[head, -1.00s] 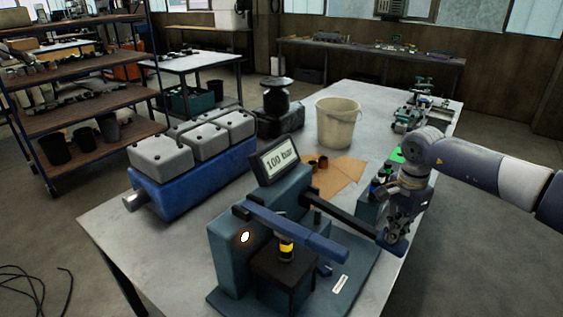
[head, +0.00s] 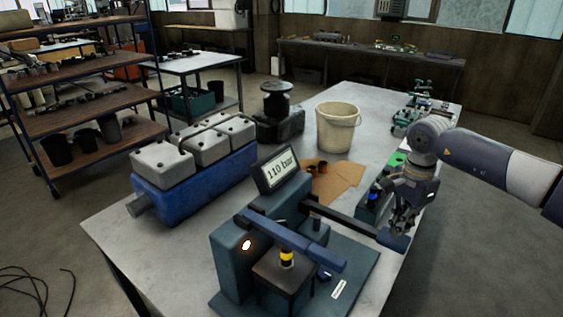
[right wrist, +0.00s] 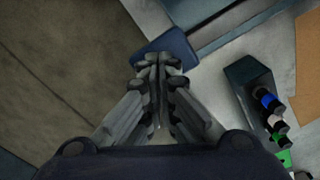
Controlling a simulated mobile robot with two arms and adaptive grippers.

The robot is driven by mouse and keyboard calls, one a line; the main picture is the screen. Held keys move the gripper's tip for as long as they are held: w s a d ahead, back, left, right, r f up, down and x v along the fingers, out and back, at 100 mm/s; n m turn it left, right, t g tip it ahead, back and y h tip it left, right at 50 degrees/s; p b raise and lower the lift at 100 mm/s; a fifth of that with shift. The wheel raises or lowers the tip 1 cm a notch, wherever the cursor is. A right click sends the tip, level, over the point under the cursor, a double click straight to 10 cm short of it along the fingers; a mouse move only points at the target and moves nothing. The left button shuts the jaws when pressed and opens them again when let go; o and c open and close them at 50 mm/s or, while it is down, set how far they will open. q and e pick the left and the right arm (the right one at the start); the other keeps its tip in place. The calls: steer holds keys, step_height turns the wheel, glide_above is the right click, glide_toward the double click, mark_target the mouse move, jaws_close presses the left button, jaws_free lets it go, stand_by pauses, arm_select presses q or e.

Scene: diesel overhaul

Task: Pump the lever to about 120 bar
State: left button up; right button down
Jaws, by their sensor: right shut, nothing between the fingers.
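The blue-green test stand (head: 232,262) stands at the near end of the table. Its tilted display (head: 280,169) reads 110 bar. A dark lever (head: 345,218) runs right from the stand and ends in a blue grip (head: 393,240). My right gripper (head: 402,226) is shut and empty, with its fingertips at or just above the grip; contact cannot be told. In the right wrist view the closed fingers (right wrist: 158,75) overlap the blue grip (right wrist: 172,50). An injector with a yellow band (head: 286,257) sits under the stand's blue arm. My left gripper is not in view.
A dark rack with colored-capped bottles (head: 372,205) stands just beside my right gripper. A blue engine block with grey covers (head: 190,185), a cream bucket (head: 337,128) and brown cardboard (head: 337,182) lie farther back. Bare tabletop (head: 130,225) shows at the left.

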steer(key=shift+r+p, duration=1.25)
steer(key=shift+r, duration=0.8)
steer(key=shift+f, duration=0.1)
